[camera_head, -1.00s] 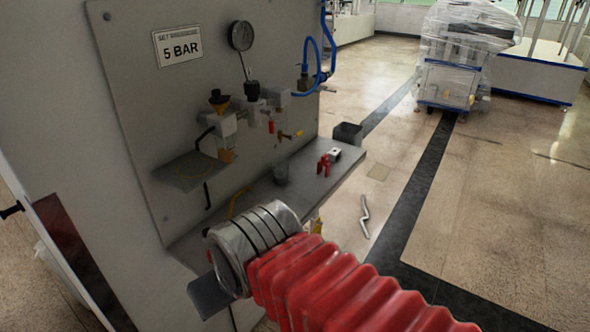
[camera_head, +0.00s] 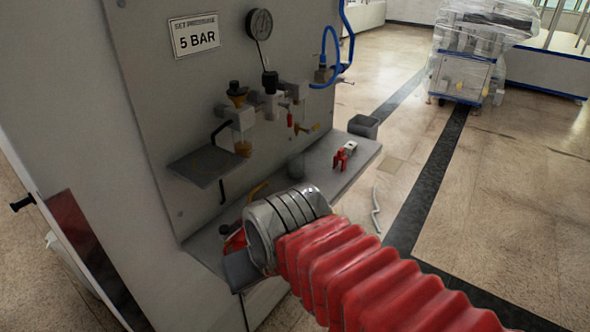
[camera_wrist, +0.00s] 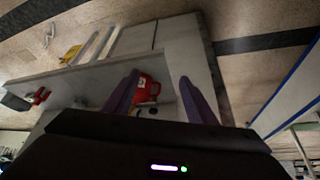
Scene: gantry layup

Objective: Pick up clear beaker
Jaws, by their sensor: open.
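The clear beaker (camera_head: 296,167) looks like a small grey see-through cylinder. It stands upright on the narrow bench (camera_head: 333,184) below the valves in the head view, beyond my wrist. In the head view the fingers are mostly hidden behind my wrist, over the near end of the bench, apart from the beaker.
A red clamp (camera_head: 344,156) and grey bin (camera_head: 363,126) are at the bench's far end. Valves (camera_head: 238,120), a small shelf (camera_head: 206,166) and a gauge (camera_head: 259,24) project from the panel above.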

